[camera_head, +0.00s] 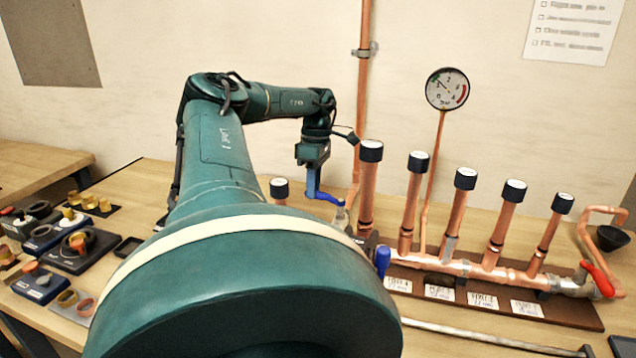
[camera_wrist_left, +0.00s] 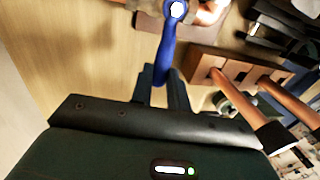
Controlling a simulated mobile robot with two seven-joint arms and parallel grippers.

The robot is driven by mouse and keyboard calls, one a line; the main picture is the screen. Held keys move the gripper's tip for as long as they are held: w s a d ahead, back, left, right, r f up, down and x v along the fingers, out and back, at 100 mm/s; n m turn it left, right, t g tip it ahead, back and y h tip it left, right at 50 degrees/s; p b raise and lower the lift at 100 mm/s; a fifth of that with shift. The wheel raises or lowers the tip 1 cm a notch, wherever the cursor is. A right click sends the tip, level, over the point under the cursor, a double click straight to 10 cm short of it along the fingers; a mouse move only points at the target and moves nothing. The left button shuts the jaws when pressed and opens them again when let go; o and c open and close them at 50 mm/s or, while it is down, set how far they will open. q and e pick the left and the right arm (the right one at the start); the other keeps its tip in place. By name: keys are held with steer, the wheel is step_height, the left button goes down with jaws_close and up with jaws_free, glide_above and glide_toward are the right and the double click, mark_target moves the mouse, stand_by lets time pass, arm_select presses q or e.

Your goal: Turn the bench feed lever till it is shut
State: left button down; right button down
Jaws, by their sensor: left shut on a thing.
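A blue lever (camera_head: 326,197) stands behind my arm at the left end of the copper manifold (camera_head: 455,266). My left gripper (camera_head: 311,180) points down and is shut on the lever's outer end. In the left wrist view the blue lever (camera_wrist_left: 167,48) runs up from between the fingers to a pale round pivot (camera_wrist_left: 176,9). The lever's base is partly hidden by my arm in the head view. I cannot read its label. My right gripper is in neither view.
Several capped copper pipes rise right of the lever. A second blue handle (camera_head: 382,261) and a red lever (camera_head: 598,278) sit along the manifold. A pressure gauge (camera_head: 447,89) is at the wall. Loose parts and trays (camera_head: 75,250) lie on the left.

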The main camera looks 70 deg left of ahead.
arm_select(q)
steer(key=shift+w+a+r+m, duration=0.1)
steer(key=shift+a+r+m, duration=0.1)
steer(key=shift+m, duration=0.1)
steer(key=c, duration=1.3)
jaws_free()
steer(key=shift+w+f, duration=0.1)
steer(key=shift+f, duration=0.1)
steer(key=shift+c, duration=0.2)
step_height(320, 180, up, 13)
steer(key=w+a+p, duration=0.1)
steer(key=a+p, duration=0.1)
steer(key=p, duration=0.2)
steer(key=shift+w, duration=0.2)
